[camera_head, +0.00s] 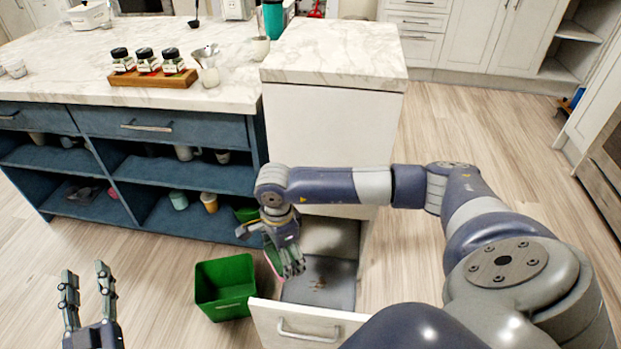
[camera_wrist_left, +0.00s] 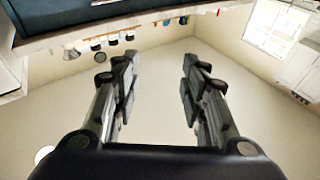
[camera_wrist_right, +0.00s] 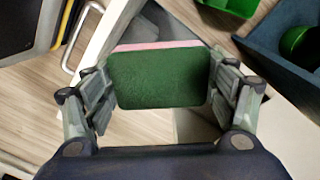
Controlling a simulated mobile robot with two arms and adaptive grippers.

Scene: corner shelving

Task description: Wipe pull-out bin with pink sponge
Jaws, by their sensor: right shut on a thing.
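The pull-out bin (camera_head: 330,267) stands open below the white end of the island, with its white front and handle (camera_head: 300,333) toward me. Small brown marks (camera_head: 319,285) show on its grey inside. My right gripper (camera_head: 291,268) is over the left side of the bin opening, pointing down. In the right wrist view it is shut on the sponge (camera_wrist_right: 155,78), which has a dark green face and a pink edge. My left gripper (camera_head: 87,275) is open and empty at lower left, fingers up.
An empty-looking green bin (camera_head: 225,283) stands on the floor left of the pull-out bin. The blue island (camera_head: 190,128) has open shelves with cups. Spice jars (camera_head: 148,62) stand on a wooden rack on its marble top. The floor at right (camera_head: 465,140) is clear.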

